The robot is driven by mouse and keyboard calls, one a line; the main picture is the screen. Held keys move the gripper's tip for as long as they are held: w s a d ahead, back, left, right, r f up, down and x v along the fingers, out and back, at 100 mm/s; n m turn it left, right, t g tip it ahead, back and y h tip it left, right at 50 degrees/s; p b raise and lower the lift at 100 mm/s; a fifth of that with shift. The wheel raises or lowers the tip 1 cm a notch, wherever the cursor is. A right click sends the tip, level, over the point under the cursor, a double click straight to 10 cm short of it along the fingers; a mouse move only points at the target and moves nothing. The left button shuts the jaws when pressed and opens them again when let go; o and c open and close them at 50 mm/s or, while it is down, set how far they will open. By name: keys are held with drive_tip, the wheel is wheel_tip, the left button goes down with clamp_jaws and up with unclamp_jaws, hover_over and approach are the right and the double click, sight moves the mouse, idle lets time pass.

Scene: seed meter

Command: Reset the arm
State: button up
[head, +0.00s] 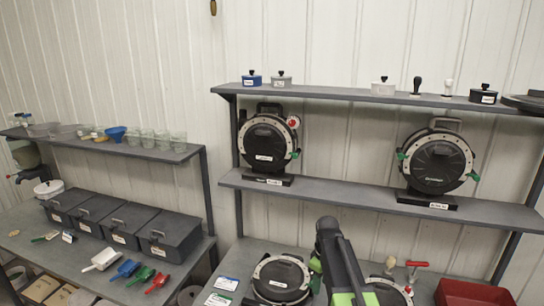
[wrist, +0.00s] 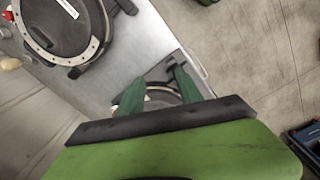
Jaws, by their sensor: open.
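My gripper (wrist: 156,84) shows in the wrist view with its two green fingers spread apart. Nothing is held between them. A round dark and pale object lies below the fingers, partly hidden by them, and I cannot tell what it is. In the head view my dark and green arm rises at the bottom centre, in front of the lower bench; my fingertips cannot be made out there. A round black seed meter with a pale ring (wrist: 62,25) lies at the upper left of the wrist view, apart from my fingers.
Two black seed meters (head: 265,143) (head: 437,162) stand on the middle shelf (head: 340,195). Another meter (head: 281,279) lies on the lower bench left of my arm. A red bin (head: 474,292) is at right. Grey boxes (head: 168,236) and scoops (head: 103,258) sit on the left bench.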

drive_tip(key=s+f+b, duration=0.3)
drive_tip(key=f+b, duration=0.4)
drive_tip(key=f, duration=0.1)
drive_tip(key=s+f+b, duration=0.2)
drive_tip(key=f+b, duration=0.6)
drive_tip(key=s+f+m+b, duration=0.6)
drive_tip(key=s+m, duration=0.3)
drive_tip(key=shift+a+f, duration=0.15)
drive_tip(key=shift+f, duration=0.05)
drive_tip(key=shift+c, duration=0.7)
